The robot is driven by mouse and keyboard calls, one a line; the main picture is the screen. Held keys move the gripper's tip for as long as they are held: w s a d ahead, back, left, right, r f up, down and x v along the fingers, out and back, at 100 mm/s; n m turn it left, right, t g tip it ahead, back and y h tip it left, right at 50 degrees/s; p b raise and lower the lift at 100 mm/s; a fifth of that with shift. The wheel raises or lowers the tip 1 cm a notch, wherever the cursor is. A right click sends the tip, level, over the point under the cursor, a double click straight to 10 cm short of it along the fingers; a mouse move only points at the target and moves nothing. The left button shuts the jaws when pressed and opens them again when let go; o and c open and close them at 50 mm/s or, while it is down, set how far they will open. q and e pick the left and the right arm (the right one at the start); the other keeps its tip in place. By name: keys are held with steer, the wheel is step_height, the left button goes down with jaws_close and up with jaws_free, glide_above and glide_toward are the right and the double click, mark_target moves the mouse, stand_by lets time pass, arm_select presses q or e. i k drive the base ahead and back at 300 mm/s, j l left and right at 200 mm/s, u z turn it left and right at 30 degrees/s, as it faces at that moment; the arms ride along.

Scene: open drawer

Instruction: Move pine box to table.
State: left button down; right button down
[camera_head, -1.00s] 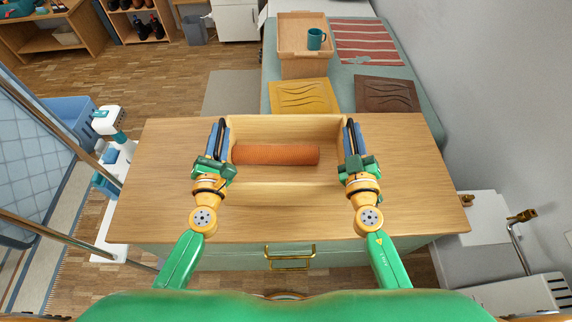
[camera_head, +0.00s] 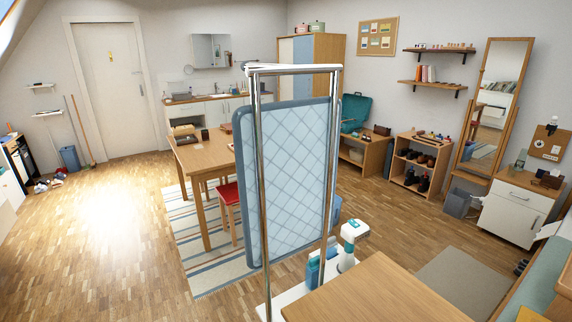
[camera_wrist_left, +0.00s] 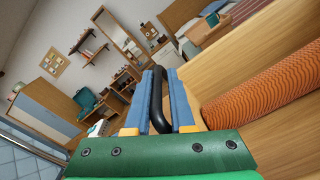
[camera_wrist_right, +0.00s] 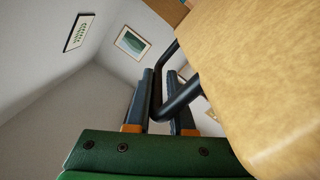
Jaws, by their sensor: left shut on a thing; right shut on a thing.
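The pine box (camera_wrist_left: 232,62) shows in the left wrist view, with an orange ribbed roll (camera_wrist_left: 270,90) lying in it. My left gripper (camera_wrist_left: 166,75) is shut on the black handle (camera_wrist_left: 157,103) at one end of the box. In the right wrist view, my right gripper (camera_wrist_right: 158,78) is shut on the other black handle (camera_wrist_right: 181,97), beside a pale wooden wall of the box (camera_wrist_right: 250,65). The head view shows neither gripper nor box. A wooden table (camera_head: 212,152) stands left of centre in the head view, with some items on its far part.
A blue quilted folding screen (camera_head: 287,180) on a metal frame stands partly before the table. A red stool (camera_head: 229,196) is at the table. A wooden top (camera_head: 375,297) fills the bottom right, beside a white-and-blue device (camera_head: 347,245). Open floor (camera_head: 110,235) lies at left.

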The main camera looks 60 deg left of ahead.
mark_target(204, 154)
steer(key=k+u, duration=0.25)
steer(key=u, duration=0.2)
steer(key=k+j+u, duration=0.1)
steer(key=u, duration=0.3)
steer(key=k+u, duration=0.1)
steer(key=u, duration=1.9)
steer(key=i+u, duration=0.3)
steer(key=i, duration=0.3)
steer(key=i+l+u, duration=0.15)
steer(key=i+u, duration=0.15)
steer(key=i, duration=0.25)
steer(key=i+j+z, duration=0.1)
steer(key=i+z, duration=0.3)
steer(key=i, duration=1.1)
steer(key=i+j+z, duration=0.1)
steer(key=i, duration=1.7)
steer(key=i+z, duration=0.35)
steer(key=i, duration=0.4)
steer(key=i+j+z, duration=0.2)
steer(key=i+z, duration=0.15)
steer(key=i, duration=0.45)
steer(key=i+z, duration=0.2)
steer(key=z, duration=0.15)
steer(key=i+z, duration=0.15)
steer(key=z, duration=0.2)
steer(key=i+j+z, duration=0.15)
steer(key=z, duration=1.35)
